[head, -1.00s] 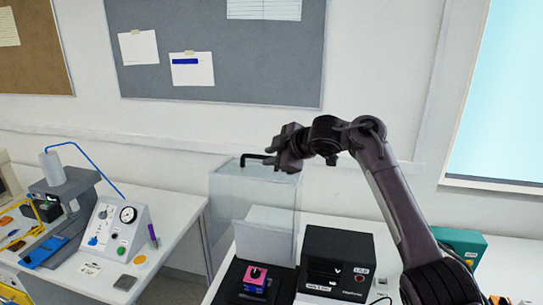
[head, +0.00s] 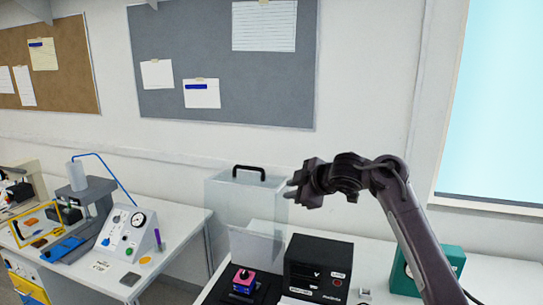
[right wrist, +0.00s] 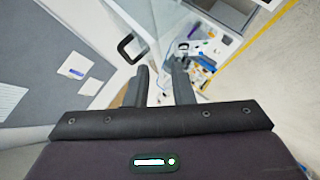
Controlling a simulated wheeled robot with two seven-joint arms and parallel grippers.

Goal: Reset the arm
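My right gripper (head: 297,187) is raised in the air, to the right of the black handle (head: 248,171) of a clear box (head: 225,205), and it is empty. In the right wrist view its two fingers (right wrist: 160,82) stand apart with a gap between them. The handle also shows in the right wrist view (right wrist: 130,48), to the left of the fingers and apart from them. My left gripper is not in view.
A black device (head: 318,262) stands right of the switch on the white table. A green box (head: 405,277) is partly behind my right arm. A second table at left holds a gauge panel (head: 125,235) and a grey press (head: 92,192). A gap separates the tables.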

